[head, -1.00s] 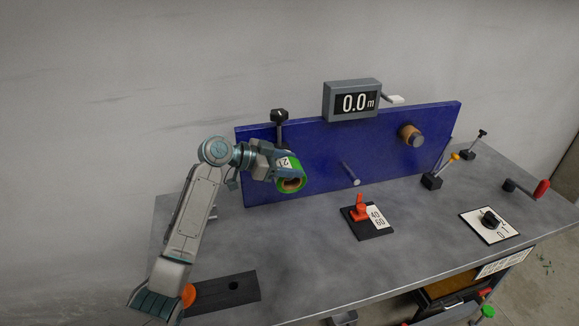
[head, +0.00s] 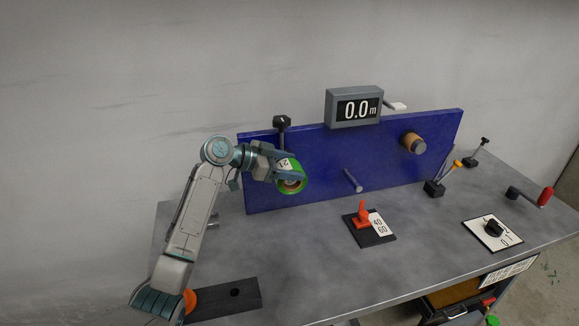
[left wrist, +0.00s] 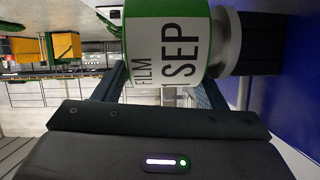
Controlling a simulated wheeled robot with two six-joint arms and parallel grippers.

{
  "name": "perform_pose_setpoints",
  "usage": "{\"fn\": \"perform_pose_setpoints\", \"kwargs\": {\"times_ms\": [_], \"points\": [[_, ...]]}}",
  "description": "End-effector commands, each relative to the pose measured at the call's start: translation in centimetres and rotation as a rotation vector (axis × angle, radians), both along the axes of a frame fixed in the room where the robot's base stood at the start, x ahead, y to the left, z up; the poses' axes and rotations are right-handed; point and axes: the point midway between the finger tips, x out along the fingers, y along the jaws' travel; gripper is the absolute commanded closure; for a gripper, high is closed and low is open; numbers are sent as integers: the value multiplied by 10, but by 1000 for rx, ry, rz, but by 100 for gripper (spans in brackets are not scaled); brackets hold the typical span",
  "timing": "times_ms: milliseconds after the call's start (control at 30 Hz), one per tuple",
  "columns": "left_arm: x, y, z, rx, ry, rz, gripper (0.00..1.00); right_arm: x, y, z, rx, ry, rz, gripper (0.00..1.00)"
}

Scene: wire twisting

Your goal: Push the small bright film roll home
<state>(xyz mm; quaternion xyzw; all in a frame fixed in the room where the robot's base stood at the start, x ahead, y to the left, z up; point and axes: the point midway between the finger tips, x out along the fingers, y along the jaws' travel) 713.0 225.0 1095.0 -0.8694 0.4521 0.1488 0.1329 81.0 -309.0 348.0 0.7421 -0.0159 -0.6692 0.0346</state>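The small bright green film roll (head: 295,187) is at the left part of the blue upright board (head: 325,165), with a greyish round end showing in its middle. How far the roll sits over the spindle is hard to tell. My right gripper is not in view.
A brown roll (head: 413,142) is on the board's right, and a bare peg (head: 353,180) sticks out mid-board. On the table are a red lever (head: 362,215), clamps (head: 434,188), a dial plate (head: 492,232) and a dark plate (head: 220,298).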

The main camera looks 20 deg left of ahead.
Motion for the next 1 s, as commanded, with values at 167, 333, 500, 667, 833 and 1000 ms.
{"fn": "perform_pose_setpoints", "kwargs": {"times_ms": [167, 333, 500, 667, 833, 1000], "points": [[3, 3, 2, 3, -7, 11, 20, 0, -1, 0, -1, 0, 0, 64], [3, 3, 2, 4, -8, 12, 20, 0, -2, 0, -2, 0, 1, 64], [3, 4, 3, 6, -9, 13, 20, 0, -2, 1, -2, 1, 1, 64], [-5, 15, 9, 10, -10, 16, 20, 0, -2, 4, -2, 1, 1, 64], [-25, 39, 21, 13, -9, 16, 20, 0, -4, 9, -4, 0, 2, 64], [-44, 60, 33, 11, -7, 11, 20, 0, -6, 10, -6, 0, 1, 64]]}}
